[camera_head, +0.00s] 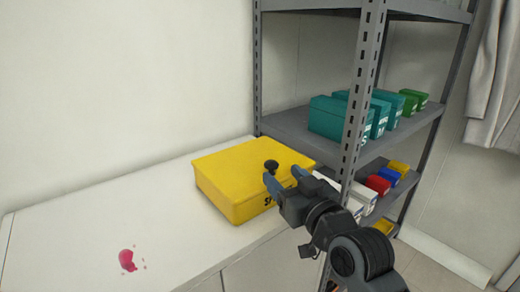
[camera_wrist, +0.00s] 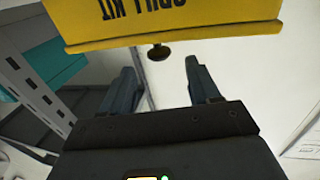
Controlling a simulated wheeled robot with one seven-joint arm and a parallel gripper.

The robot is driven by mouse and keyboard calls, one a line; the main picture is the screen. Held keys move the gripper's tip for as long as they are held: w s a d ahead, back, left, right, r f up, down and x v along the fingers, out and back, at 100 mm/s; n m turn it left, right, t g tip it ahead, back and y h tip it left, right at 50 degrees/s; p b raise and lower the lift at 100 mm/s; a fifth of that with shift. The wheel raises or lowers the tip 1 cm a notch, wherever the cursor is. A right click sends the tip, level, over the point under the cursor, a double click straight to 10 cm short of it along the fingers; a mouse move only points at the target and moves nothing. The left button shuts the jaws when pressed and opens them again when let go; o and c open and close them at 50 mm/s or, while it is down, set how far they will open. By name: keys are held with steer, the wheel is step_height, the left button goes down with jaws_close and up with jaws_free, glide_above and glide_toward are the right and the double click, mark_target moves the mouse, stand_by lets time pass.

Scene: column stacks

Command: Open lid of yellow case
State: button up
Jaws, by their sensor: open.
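The yellow case (camera_head: 240,170) sits on the white counter with its lid down. Its front lettering reads "SPILL KIT", upside down in the wrist view (camera_wrist: 160,30). A dark round knob (camera_head: 271,164) shows at the lid; it also shows in the wrist view (camera_wrist: 158,53), just past the case's edge. My gripper (camera_head: 280,180) is at the case's front right, close to the knob. Its two fingers are apart and empty in the wrist view (camera_wrist: 160,70), with the knob in line with the gap between them, a little beyond the tips. I see no contact.
The white counter (camera_head: 90,220) is clear left of the case, apart from a pink splash (camera_head: 127,260). A grey metal shelf (camera_head: 290,122) stands close on the right, its post near my arm, holding teal boxes (camera_head: 327,118) and several small coloured boxes below.

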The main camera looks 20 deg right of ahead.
steer(key=shift+w+r, duration=0.2)
steer(key=shift+w, duration=0.7)
glide_toward(253, 158)
steer(key=w+r, duration=0.3)
steer(key=shift+w+d+r, duration=0.1)
steer(key=shift+w+d, duration=0.15)
steer(key=shift+w, duration=0.05)
jaws_close()
